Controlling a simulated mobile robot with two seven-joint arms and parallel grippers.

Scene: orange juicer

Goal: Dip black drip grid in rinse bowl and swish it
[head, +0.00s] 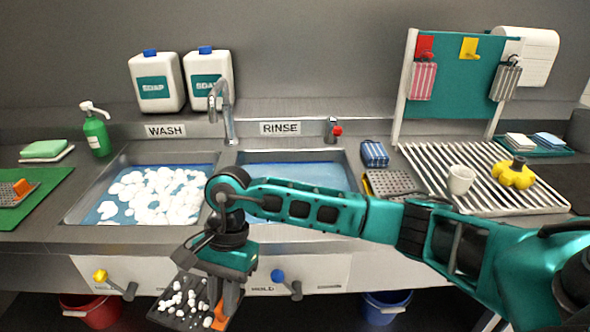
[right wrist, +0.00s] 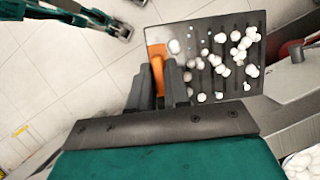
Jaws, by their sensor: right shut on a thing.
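My right gripper (head: 222,290) is shut on the orange handle (right wrist: 158,70) of the black drip grid (head: 182,312). The grid is dotted with white foam clumps, and its slots show in the right wrist view (right wrist: 232,82). It hangs in front of the counter's front edge, below the wash basin and outside both basins. The rinse bowl (head: 290,172) is the right-hand basin under the RINSE label, holding blue water. My right arm crosses in front of it and hides its near part. A teal and grey part of mine, perhaps the left gripper (right wrist: 122,30), shows at the top left of the right wrist view.
The wash basin (head: 150,195) on the left holds foamy water. A faucet (head: 222,105) rises behind the basins. Knobs (head: 278,276) stick out of the counter front, above red (head: 92,308) and blue (head: 385,305) buckets. A slatted rack with a white cup (head: 460,180) stands right.

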